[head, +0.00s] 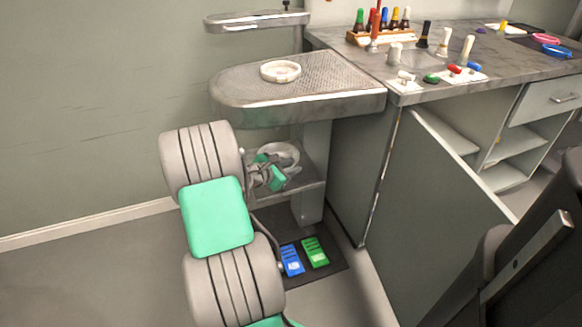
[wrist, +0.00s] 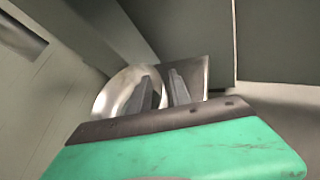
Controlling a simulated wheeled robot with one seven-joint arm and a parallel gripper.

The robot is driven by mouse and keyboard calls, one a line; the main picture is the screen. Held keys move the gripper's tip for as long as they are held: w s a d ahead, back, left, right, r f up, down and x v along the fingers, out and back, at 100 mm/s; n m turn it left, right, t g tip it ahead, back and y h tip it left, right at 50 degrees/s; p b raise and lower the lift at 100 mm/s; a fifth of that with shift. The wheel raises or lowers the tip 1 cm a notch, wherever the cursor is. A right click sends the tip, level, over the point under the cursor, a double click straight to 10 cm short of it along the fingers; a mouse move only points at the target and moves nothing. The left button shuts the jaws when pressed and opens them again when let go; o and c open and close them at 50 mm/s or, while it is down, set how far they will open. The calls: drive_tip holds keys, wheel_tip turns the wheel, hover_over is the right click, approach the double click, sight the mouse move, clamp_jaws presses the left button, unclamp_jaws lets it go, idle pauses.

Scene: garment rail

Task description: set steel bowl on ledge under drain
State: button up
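The steel bowl (head: 283,153) is a shiny round bowl at the ledge (head: 310,187) below the drain counter in the head view. Whether it rests on the ledge or is held just above it cannot be told. My gripper (head: 281,171) is at the bowl's near side. In the wrist view the bowl (wrist: 112,92) is left of centre. My two grey fingers (wrist: 162,88) are close together at its right edge, the left one in front of the bowl, with a narrow gap between them. Whether they grip the rim is unclear.
The perforated drain counter (head: 330,75) overhangs the ledge and carries a white ring-shaped dish (head: 280,71). A cabinet (head: 362,160) stands close on the right. Blue (head: 291,260) and green (head: 315,252) pedals lie on a dark floor mat. The floor at left is clear.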

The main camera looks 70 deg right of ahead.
drive_tip(key=shift+o, duration=0.4)
drive_tip(key=shift+a+r, duration=0.1)
drive_tip(key=w+a+r+m+t+y+p, duration=0.15)
drive_tip(key=w+a, duration=0.25)
drive_tip(key=a, duration=0.5)
drive_tip(key=w+a+r+m+t+y+p, duration=0.1)
drive_tip(key=w+a+m+y, duration=0.2)
drive_tip(key=a, duration=0.6)
drive_tip(key=w+a+r+m+t+y+p, duration=0.15)
drive_tip(key=w+a, duration=0.35)
drive_tip(key=a, duration=0.5)
drive_tip(key=s+a+r+m+y, duration=0.1)
drive_tip(key=s+a+m+y, duration=0.1)
drive_tip(key=a, duration=1.1)
drive_tip(key=s+a+r+m+t+y, duration=0.1)
drive_tip(key=s+a+r+m+y, duration=0.1)
drive_tip(key=a, duration=1.2)
drive_tip(key=s+m+y, duration=0.1)
drive_tip(key=y, duration=0.1)
drive_tip(key=shift+a+y, duration=0.15)
drive_tip(key=shift+y, duration=0.25)
